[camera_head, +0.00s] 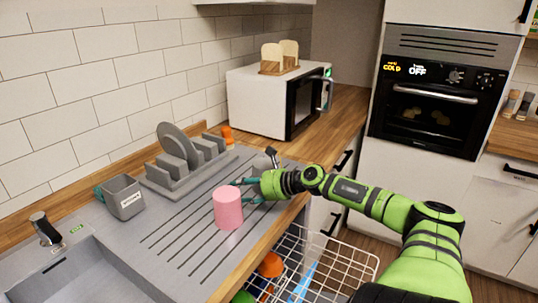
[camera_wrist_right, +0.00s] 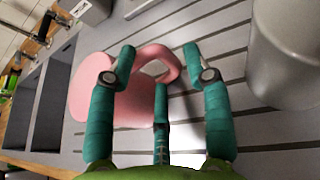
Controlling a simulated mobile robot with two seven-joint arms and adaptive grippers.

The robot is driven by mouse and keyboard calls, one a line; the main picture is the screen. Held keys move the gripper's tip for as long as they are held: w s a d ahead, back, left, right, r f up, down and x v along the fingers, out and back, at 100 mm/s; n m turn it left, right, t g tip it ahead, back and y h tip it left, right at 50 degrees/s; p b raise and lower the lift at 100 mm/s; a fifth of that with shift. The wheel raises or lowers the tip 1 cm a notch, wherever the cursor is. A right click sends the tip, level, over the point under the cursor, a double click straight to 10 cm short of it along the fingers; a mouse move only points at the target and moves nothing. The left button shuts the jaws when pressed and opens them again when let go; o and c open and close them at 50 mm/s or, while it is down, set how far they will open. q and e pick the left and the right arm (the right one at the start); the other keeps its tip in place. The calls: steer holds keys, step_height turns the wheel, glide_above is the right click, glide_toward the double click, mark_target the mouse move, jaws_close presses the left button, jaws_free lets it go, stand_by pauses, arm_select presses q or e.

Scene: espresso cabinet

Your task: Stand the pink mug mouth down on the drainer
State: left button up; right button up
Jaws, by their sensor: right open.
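The pink mug (camera_head: 228,209) stands on the grooved grey drainer (camera_head: 182,255). Its upper face looks like a flat, closed pink disc, so it appears mouth down. My right gripper (camera_head: 241,191) is open just beside the mug, on its right and far side. In the right wrist view the mug (camera_wrist_right: 100,104) lies ahead, with its handle loop between the fingertips of the open gripper (camera_wrist_right: 160,60). I cannot tell whether any finger touches it. My left gripper is not in view.
A grey rack (camera_head: 180,183) with a plate stands behind the mug, with a grey caddy (camera_head: 124,198) to its left. The sink (camera_head: 70,280) is at front left. A white wire basket (camera_head: 335,262) is below the counter edge. A microwave (camera_head: 262,103) stands farther back.

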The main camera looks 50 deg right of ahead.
steer(key=v, duration=0.8)
steer(key=shift+s+r, duration=0.2)
steer(key=shift+s, duration=0.05)
steer(key=shift+d, duration=0.15)
stand_by(0.3)
